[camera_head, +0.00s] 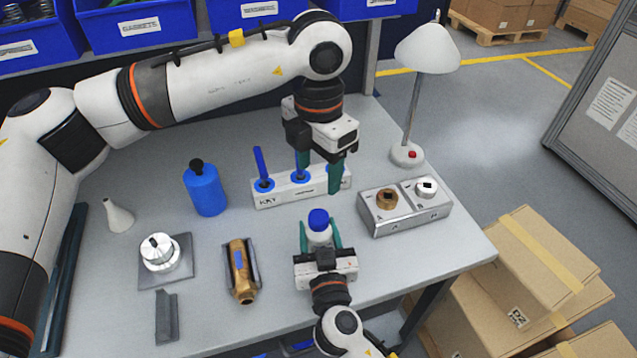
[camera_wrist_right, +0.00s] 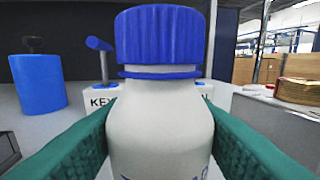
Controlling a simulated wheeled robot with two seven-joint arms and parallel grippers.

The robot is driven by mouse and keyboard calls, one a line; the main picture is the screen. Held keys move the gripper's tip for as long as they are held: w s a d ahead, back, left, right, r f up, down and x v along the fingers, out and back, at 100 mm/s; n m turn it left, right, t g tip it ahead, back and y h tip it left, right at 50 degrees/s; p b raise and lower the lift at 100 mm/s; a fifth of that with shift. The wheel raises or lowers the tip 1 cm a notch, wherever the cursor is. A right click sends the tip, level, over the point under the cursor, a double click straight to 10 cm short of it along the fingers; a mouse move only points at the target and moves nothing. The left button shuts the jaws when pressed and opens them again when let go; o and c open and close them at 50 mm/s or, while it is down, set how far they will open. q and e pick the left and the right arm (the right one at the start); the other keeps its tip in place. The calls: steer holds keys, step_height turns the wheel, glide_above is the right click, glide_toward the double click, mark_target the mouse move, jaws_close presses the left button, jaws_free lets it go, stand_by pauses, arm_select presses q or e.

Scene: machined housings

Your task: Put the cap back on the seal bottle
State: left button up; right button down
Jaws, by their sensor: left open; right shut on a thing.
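The seal bottle (camera_head: 317,235) is white with rounded shoulders and stands upright between the green fingers of my right gripper (camera_head: 320,238), which is shut on its body. The blue ribbed cap (camera_head: 318,217) sits on the bottle's top. In the right wrist view the cap (camera_wrist_right: 160,35) is level above the white bottle (camera_wrist_right: 160,130), with a thin pale gap between it and a blue ring at the neck. My left gripper (camera_head: 322,174) is open, fingers pointing down, behind and above the bottle, near the key stand. It is apart from the cap.
The key stand (camera_head: 285,196) with blue pegs is behind the bottle, partly hidden by my left gripper. A blue bottle (camera_head: 206,190) stands left, a metal box with knobs (camera_head: 405,212) right, a lamp (camera_head: 407,154) behind. A bronze part in a cradle (camera_head: 241,272) lies front left.

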arm_select(q)
steer(key=shift+r, duration=0.4)
arm_select(e)
steer(key=c, duration=0.6)
jaws_free()
arm_select(q)
steer(key=shift+f, duration=0.1)
arm_select(e)
steer(key=shift+s+f, duration=0.1)
steer(key=shift+s, duration=0.2)
arm_select(q)
step_height(320, 180, down, 4)
steer(key=b, duration=0.4)
steer(key=shift+f, duration=0.15)
arm_select(e)
steer(key=s, duration=0.3)
steer(key=s+d, duration=0.1)
steer(key=s, duration=0.6)
steer(key=shift+s+d, duration=0.2)
steer(key=shift+d, duration=0.2)
arm_select(q)
steer(key=shift+f+b, duration=0.1)
steer(key=shift+b, duration=0.2)
arm_select(e)
steer(key=shift+s, duration=0.4)
